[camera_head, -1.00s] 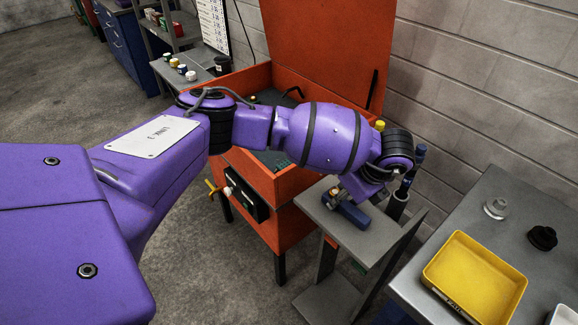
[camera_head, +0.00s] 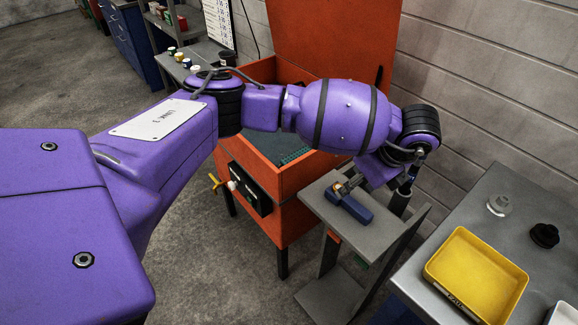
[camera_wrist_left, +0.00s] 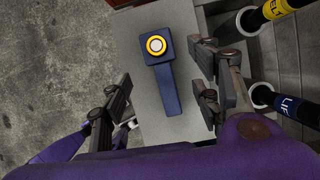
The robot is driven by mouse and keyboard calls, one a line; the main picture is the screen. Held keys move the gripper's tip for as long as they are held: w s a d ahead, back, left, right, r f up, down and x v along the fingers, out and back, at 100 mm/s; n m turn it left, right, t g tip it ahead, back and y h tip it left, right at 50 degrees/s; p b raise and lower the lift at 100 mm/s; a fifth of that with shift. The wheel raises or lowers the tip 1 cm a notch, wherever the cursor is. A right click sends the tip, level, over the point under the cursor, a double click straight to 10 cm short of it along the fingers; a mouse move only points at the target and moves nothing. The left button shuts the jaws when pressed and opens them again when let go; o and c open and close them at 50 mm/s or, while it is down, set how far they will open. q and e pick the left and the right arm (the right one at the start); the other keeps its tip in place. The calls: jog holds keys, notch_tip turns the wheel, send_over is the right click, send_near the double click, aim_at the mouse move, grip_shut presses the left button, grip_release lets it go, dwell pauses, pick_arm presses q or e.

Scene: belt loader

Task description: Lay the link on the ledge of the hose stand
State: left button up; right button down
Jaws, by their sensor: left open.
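A dark blue part with a long flat handle, which I take to be the link (camera_head: 350,208), lies on the grey top of a small stand (camera_head: 372,238). In the left wrist view the link (camera_wrist_left: 164,88) shows a square head with a yellow ring and pale centre, its handle toward me. My left gripper (camera_wrist_left: 160,66) is open, one finger on each side of the link, with visible gaps. In the head view the left gripper (camera_head: 352,183) is partly hidden under my wrist, near the link's head. My right gripper is in neither view.
Two dark tubes stand beside the stand top, one with a yellow label (camera_wrist_left: 276,10), one with a blue label (camera_wrist_left: 287,104). An open orange cabinet (camera_head: 290,185) is behind. A grey table (camera_head: 480,225) at right holds a yellow tray (camera_head: 452,286) and small round parts.

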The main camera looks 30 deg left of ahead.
aim_at(358, 208)
pick_arm(q)
jog(key=w+v, duration=0.1)
jog(key=v, duration=0.5)
jog(key=shift+s, duration=0.5)
jog(key=shift+c, duration=0.4)
dwell(0.3)
